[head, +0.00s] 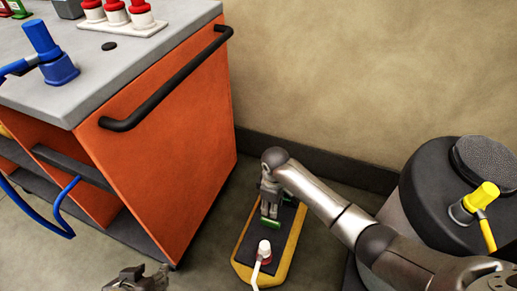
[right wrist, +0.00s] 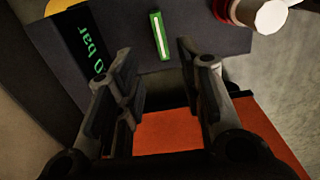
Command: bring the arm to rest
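My right arm comes in from the right in the head view and reaches down to the floor. Its gripper (head: 270,210) hangs over a dark mat-like unit with a yellow rim (head: 243,270). In the right wrist view the two fingers (right wrist: 160,85) stand apart with nothing between them. A small green piece with a pale strip (right wrist: 160,36) lies beyond the fingertips; green also shows (head: 270,224) just below the gripper in the head view. My left gripper (head: 142,280) is only partly in view at the bottom edge, so its opening is unclear.
An orange cart (head: 180,150) with a black handle stands at left, with a blue fitting (head: 50,55) and red-capped pieces on top. A white-and-red plug (head: 264,252) with a cable sits on the unit. A dark drum with a yellow fitting (head: 480,198) stands at right.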

